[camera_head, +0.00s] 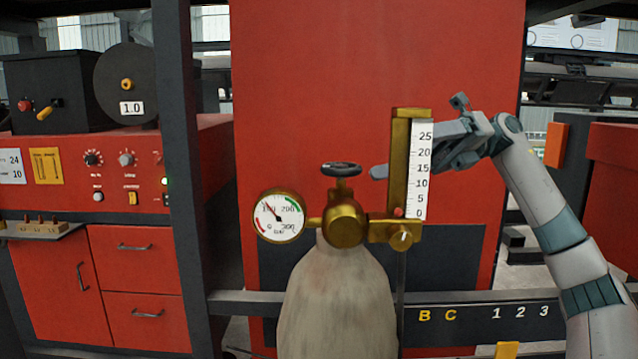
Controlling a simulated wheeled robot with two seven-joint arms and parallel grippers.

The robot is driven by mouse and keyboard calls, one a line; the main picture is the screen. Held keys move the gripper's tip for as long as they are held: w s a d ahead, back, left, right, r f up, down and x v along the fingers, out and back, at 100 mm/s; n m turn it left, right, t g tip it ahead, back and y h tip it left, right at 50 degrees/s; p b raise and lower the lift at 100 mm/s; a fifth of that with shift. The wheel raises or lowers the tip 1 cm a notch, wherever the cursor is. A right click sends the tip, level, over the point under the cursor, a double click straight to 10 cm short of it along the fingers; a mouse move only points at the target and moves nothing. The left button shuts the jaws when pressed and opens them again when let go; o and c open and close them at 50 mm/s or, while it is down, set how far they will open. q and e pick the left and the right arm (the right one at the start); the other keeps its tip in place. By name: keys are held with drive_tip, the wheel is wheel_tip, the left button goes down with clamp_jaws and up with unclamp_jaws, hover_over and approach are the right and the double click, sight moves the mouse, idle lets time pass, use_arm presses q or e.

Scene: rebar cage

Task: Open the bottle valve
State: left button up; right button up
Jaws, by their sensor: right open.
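The gas bottle (338,300) is a pale, worn cylinder standing upright at the centre. Its brass valve body (345,226) carries a dark round handwheel (341,169) on top. A round pressure gauge (279,217) sits on the left of the valve, and a brass flow meter with a white 0 to 25 scale (421,170) rises on the right. My right gripper (448,142) is open and empty, right of the handwheel. It passes behind the flow meter, which hides part of it. One fingertip shows just right of the handwheel, apparently apart from it. My left gripper is out of view.
A red panel (310,80) stands behind the bottle. A dark rail (480,310) crosses low behind it. A dark post (175,120) and a red control cabinet with drawers (135,270) stand on the left. The flow meter is a close obstacle beside my right gripper.

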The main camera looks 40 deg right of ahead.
sight(324, 166)
use_arm(q)
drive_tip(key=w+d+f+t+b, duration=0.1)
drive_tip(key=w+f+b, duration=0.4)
drive_tip(key=b, duration=0.1)
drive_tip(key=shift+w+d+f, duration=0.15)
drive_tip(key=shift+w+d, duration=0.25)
use_arm(e)
drive_tip(key=d+f+m+t, duration=0.1)
drive_tip(key=m+t, duration=0.1)
drive_tip(key=m, duration=0.8)
drive_tip(key=d+f+m+t+h, duration=0.1)
drive_tip(key=m, duration=1)
drive_tip(key=s+d+f+m+t, duration=0.1)
drive_tip(key=d+m+t, duration=0.1)
drive_tip(key=m, duration=0.8)
drive_tip(key=shift+s+d+t, duration=0.1)
drive_tip(key=shift+t, duration=0.2)
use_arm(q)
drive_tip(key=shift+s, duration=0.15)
